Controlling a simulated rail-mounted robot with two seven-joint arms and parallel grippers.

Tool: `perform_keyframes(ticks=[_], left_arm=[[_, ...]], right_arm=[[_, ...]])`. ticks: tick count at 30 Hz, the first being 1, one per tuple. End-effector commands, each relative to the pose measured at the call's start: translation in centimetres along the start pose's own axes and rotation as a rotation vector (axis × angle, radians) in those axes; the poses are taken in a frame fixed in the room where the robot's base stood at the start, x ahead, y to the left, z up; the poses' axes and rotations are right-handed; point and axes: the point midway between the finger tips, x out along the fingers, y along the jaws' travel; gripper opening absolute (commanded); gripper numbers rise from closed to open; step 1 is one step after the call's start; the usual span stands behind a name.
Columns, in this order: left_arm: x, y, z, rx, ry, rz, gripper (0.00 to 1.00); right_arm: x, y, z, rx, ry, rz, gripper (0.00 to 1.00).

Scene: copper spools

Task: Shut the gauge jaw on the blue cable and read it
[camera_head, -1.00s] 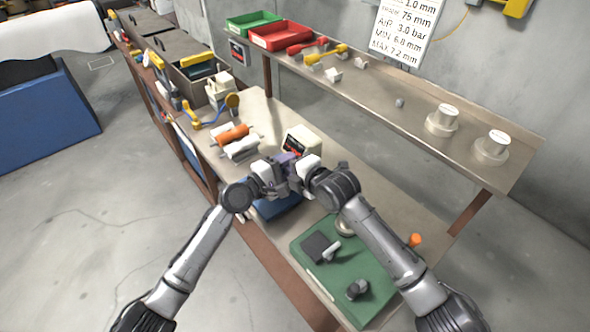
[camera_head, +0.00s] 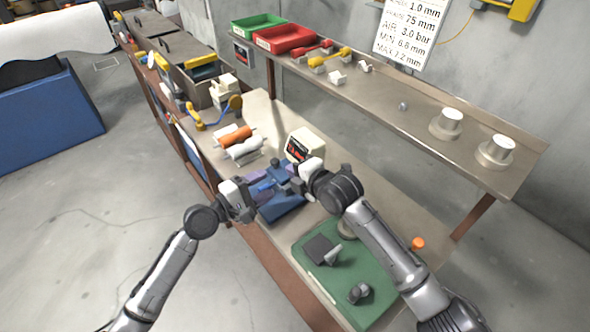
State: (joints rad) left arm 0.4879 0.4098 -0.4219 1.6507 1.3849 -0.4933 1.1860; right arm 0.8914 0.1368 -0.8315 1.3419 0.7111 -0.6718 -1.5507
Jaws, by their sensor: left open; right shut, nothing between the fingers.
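The gauge (camera_head: 303,144) is a pale box with a red-lit display on the workbench. Its digits are too small to read. In front of it is a dark blue base (camera_head: 284,207). Small purple parts and a short bright blue piece, which may be the blue cable (camera_head: 264,187), show above the base between my grippers. Whether the gauge jaw is shut on it cannot be told. My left gripper (camera_head: 256,190) is open at the left of the base. My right gripper (camera_head: 294,182) is shut and empty at the base's right, just below the gauge, partly covering that area.
A green mat (camera_head: 345,300) with dark fixtures lies at the bench's near end, an orange knob (camera_head: 418,243) beside it. Orange (camera_head: 234,137) and white rolls (camera_head: 245,149) lie left of the gauge. A raised shelf (camera_head: 385,107) with bins runs behind. Bench right of the gauge is clear.

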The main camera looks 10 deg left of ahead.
Motion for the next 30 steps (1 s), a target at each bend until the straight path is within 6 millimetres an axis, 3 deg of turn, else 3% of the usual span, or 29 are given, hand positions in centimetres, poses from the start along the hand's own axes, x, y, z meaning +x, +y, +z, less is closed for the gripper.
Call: perform_keyframes(ticks=[7, 11, 16, 20, 24, 30], left_arm=[[-2.3, -0.2, 0.1, 0.004, -0.001, -0.005, 0.53], [-3.1, -2.2, 1.0, 0.065, -0.007, -0.046, 0.53], [-5.1, -8.4, 3.9, 0.29, -0.028, -0.193, 0.53], [-8.1, -14.2, 6.6, 0.532, -0.048, -0.355, 0.53], [-12.4, -19.4, 8.8, 0.776, -0.069, -0.55, 0.53], [-19.9, -24.4, 11.2, 1.046, -0.108, -0.858, 0.53]], right_arm=[[0.0, 0.0, 0.0, 0.0, 0.0, 0.0, 0.0], [0.0, 0.0, 0.0, 0.0, 0.0, 0.0, 0.0], [0.0, 0.0, 0.0, 0.0, 0.0, 0.0, 0.0], [0.0, 0.0, 0.0, 0.0, 0.0, 0.0, 0.0], [0.0, 0.0, 0.0, 0.0, 0.0, 0.0, 0.0], [0.0, 0.0, 0.0, 0.0, 0.0, 0.0, 0.0]])
